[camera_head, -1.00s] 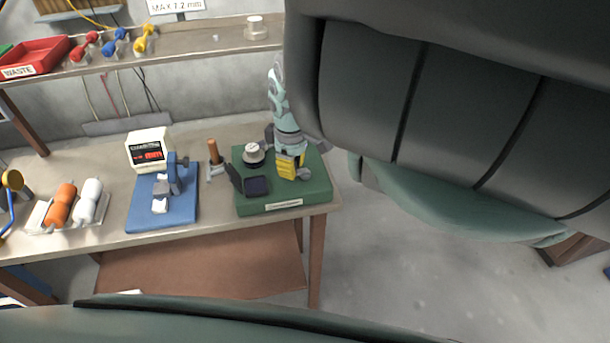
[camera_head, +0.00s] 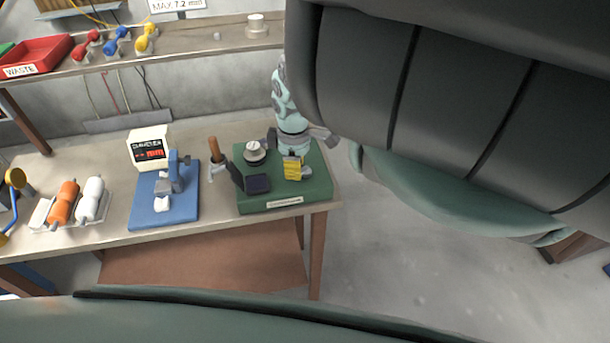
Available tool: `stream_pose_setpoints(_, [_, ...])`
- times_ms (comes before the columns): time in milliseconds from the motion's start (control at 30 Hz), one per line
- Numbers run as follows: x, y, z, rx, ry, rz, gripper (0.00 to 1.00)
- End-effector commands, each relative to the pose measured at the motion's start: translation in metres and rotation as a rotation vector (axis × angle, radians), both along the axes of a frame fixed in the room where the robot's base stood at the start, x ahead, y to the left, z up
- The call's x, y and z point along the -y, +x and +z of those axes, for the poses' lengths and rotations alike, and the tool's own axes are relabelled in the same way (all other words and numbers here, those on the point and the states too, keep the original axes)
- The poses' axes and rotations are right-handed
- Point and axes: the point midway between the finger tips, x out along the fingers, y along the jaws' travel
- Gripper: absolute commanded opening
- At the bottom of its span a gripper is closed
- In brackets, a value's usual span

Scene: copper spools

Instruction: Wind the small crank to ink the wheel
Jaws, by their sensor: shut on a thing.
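The green device base (camera_head: 318,190) stands at the right end of the bench. An open dark ink box (camera_head: 258,184) and a round part with a pale top (camera_head: 254,148) sit on its left half. A yellow ribbed part (camera_head: 292,168) shows at the right, beside a small grey piece. My teal wrist comes down over the back right of the base. My gripper (camera_head: 292,153) is low there, shut on the small crank. The crank is mostly hidden by the gripper, and I cannot make out the wheel clearly.
A blue stand (camera_head: 148,214) with a white display is left of the base, with a brown-handled tool (camera_head: 214,151) between them. Orange (camera_head: 63,201) and white (camera_head: 91,198) spools lie further left. A red waste tray (camera_head: 36,58) is on the shelf. My arm blocks the right side.

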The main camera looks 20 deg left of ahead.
Motion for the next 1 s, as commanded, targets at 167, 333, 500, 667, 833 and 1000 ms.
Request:
stream_pose_setpoints(167, [0.0015, -0.0001, -0.0003, -0.003, -0.001, -0.006, 0.29])
stream_pose_setpoints(333, [0.0015, 0.0003, -0.0002, -0.002, -0.001, -0.005, 0.47])
stream_pose_setpoints(500, [0.0013, 0.0005, -0.0001, -0.001, -0.001, -0.005, 0.52])
stream_pose_setpoints(667, [0.001, 0.0006, -0.0002, -0.001, -0.001, -0.01, 0.52])
stream_pose_setpoints(833, [-0.0019, 0.0024, -0.0009, 0.0, -0.001, -0.09, 0.52])
stream_pose_setpoints(1000, [-0.0078, 0.0066, -0.0012, 0.001, -0.002, -0.28, 0.52])
